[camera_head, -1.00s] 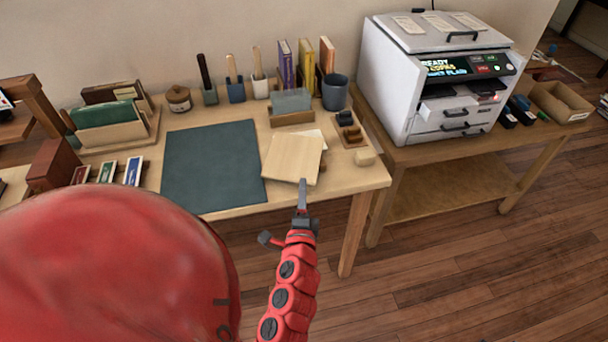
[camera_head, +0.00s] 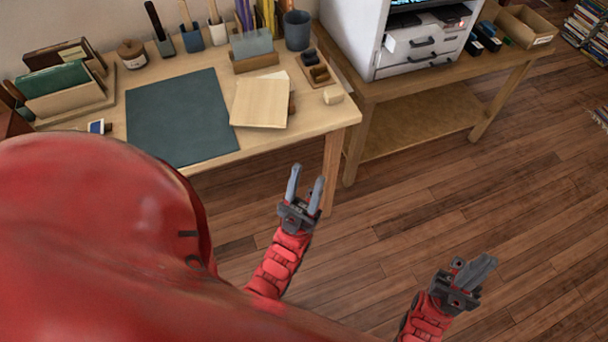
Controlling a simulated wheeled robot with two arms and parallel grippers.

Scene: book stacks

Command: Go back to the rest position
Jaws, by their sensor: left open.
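My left gripper (camera_head: 306,183) is open, with two grey fingers apart and nothing between them. It is in front of the desk's front right edge, over the floor in the picture, apart from the things on the desk. My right gripper (camera_head: 476,268) is at the lower right, over the wooden floor in the picture. Its fingers overlap from this angle, so I cannot tell whether they are open. I see nothing held in it.
The desk (camera_head: 315,117) bears a dark mat (camera_head: 180,115), a pale wooden board (camera_head: 261,103), a dark cup (camera_head: 297,30) and a file holder (camera_head: 70,98). A printer (camera_head: 352,35) stands on a side table (camera_head: 380,88).

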